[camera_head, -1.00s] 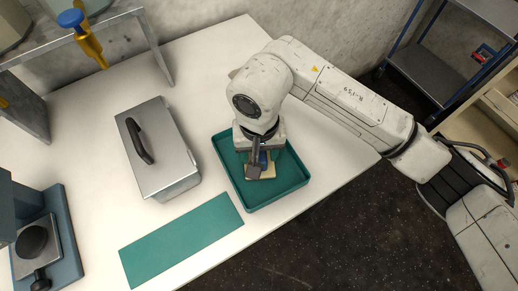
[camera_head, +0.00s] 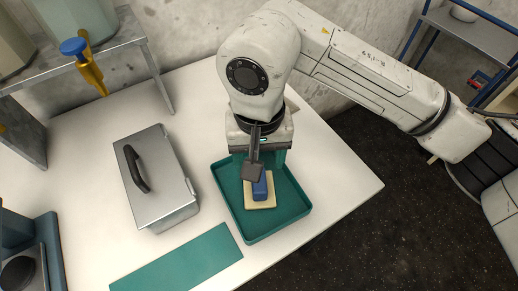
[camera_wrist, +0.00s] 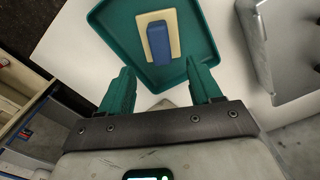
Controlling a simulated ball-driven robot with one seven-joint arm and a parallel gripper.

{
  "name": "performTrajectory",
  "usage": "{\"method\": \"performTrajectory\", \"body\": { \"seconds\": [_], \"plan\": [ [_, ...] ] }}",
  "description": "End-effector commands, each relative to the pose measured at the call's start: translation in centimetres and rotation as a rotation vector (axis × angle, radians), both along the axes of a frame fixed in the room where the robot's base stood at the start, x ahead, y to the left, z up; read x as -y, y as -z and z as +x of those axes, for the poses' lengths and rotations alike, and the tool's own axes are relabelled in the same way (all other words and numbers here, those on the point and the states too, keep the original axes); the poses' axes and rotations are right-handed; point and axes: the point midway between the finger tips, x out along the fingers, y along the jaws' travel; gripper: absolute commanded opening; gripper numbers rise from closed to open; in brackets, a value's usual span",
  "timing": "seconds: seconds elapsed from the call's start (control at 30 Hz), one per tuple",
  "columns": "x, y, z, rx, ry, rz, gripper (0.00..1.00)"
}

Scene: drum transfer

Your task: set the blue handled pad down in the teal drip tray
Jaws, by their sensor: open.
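The blue handled pad (camera_head: 260,187) is a cream pad with a blue block handle on top. It lies flat on the floor of the teal drip tray (camera_head: 249,236), inside the rim. The pad also shows in the wrist view (camera_wrist: 158,42), in the tray (camera_wrist: 104,18). My gripper (camera_wrist: 161,82) is open and empty, its teal fingers apart and clear of the handle. In the head view my gripper (camera_head: 262,165) is raised above the tray, and its fingers are partly hidden behind a dark wrist part.
A grey metal box (camera_head: 158,180) with a black handle stands left of the tray. A flat teal mat (camera_head: 180,262) lies at the table's front. A metal shelf stand (camera_head: 150,62) with a yellow and blue fitting (camera_head: 85,62) is at the back left. White table (camera_head: 335,180) is clear at right.

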Motion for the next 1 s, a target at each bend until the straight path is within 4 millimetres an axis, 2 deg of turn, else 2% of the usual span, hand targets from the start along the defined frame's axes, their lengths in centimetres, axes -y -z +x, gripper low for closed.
{"method": "performTrajectory", "body": {
  "seconds": [0.13, 0.3, 1.0],
  "plan": [
    [0.0, -1.6, 0.0, 0.002, 0.0, -0.001, 0.64],
    [0.0, -2.4, 0.0, 0.0, 0.0, -0.001, 0.64],
    [0.0, -2.4, 0.0, -0.001, 0.0, 0.0, 0.64]
  ]
}}
